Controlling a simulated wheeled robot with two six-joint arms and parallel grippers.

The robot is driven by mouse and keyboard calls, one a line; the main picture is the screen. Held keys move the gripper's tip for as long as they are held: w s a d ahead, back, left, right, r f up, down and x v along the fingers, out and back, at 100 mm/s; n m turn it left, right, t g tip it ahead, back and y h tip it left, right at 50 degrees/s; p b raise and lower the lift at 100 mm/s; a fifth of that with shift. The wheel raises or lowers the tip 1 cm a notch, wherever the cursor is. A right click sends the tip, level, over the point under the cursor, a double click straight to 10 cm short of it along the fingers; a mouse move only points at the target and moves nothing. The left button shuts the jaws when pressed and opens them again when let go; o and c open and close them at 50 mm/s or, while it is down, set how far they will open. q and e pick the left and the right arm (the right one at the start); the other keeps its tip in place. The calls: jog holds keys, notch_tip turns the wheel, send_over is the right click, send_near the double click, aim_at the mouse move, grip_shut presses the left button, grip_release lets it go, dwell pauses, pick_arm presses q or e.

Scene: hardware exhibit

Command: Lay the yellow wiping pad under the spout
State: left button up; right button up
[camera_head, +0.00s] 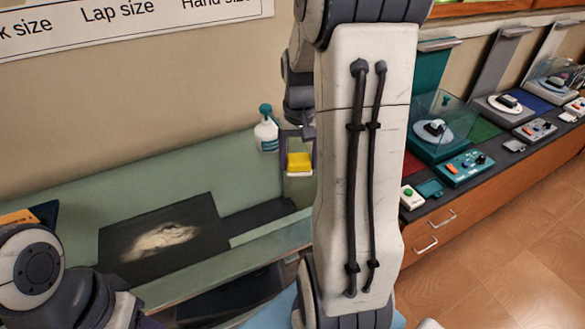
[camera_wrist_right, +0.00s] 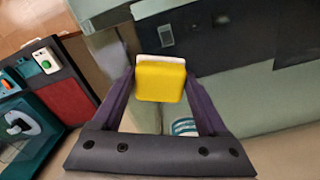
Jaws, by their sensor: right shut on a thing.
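The yellow wiping pad (camera_head: 299,161) has a pale underside edge, which shows in the right wrist view (camera_wrist_right: 160,80). My right gripper (camera_wrist_right: 160,84) is shut on the pad, with one purple finger at each side of it. In the head view the gripper (camera_head: 299,158) is partly hidden by my right forearm. The pad is held over the right end of the green counter; its exact height is hard to tell.
A white spray bottle with a teal head (camera_head: 266,130) stands just left of the pad. A dark panel with a pale smear (camera_head: 165,238) lies on the green counter (camera_head: 75,198). At right, a wooden cabinet (camera_head: 470,210) carries several exhibit devices and a clear cover.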

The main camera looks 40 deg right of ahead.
aim_at(293, 173)
jog(key=shift+w+a+f, duration=0.4)
jog(key=shift+w+f, duration=0.05)
jog(key=shift+w, duration=0.05)
notch_tip(293, 173, down, 3)
jog(key=shift+f+p, duration=0.15)
jog(key=shift+p, duration=0.45)
jog(key=shift+f, duration=0.3)
